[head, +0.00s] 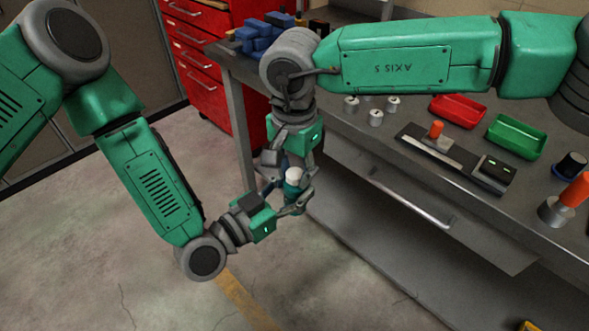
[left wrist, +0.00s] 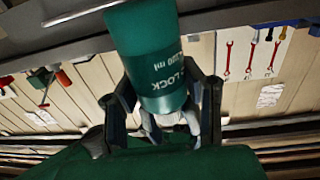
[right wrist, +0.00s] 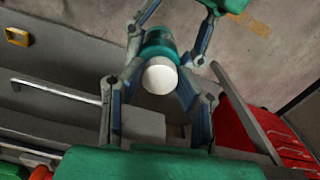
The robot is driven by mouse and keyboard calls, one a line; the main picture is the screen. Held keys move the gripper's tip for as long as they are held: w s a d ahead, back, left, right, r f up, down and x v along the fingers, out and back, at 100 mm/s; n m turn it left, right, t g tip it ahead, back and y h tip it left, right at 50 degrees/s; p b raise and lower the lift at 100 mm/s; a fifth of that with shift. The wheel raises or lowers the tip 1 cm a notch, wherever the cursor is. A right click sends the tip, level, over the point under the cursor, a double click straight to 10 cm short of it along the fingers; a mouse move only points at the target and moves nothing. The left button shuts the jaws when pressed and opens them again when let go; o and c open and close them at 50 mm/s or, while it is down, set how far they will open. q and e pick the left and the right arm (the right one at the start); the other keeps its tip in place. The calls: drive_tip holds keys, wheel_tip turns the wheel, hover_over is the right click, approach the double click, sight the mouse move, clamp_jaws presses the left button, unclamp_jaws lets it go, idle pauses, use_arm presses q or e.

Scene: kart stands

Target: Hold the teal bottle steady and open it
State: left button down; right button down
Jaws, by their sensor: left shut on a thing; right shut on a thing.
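The teal bottle (head: 291,193) is held in the air in front of the bench, its white cap (head: 294,175) upward. My left gripper (head: 291,203) is shut on the bottle body from the left. In the left wrist view the body (left wrist: 158,60) with white print lies between its fingers. My right gripper (head: 291,174) reaches down from above and is shut on the white cap. The right wrist view shows the round cap (right wrist: 160,76) between its fingers, with the teal body (right wrist: 158,44) behind. The fingers hide part of the cap's sides in the head view.
The grey bench (head: 395,135) runs along the right. It bears a red tray (head: 458,109), a green tray (head: 516,136) and small metal parts. A red drawer cabinet (head: 203,55) stands behind. The floor below the grippers is clear.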

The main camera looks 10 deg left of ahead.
use_arm(q)
drive_tip(key=shift+s+d+f, duration=0.15)
drive_tip(key=shift+s+d, duration=0.05)
drive_tip(key=shift+s, duration=0.05)
use_arm(e)
drive_tip(key=shift+w+a+r, duration=0.15)
drive_tip(key=shift+r, duration=0.25)
drive_tip(key=shift+r, duration=0.45)
use_arm(q)
drive_tip(key=shift+w+a, duration=0.1)
use_arm(e)
drive_tip(key=shift+r, duration=0.2)
use_arm(q)
drive_tip(key=shift+w+a, duration=0.1)
use_arm(e)
drive_tip(key=shift+r, duration=0.1)
drive_tip(key=shift+r, duration=0.1)
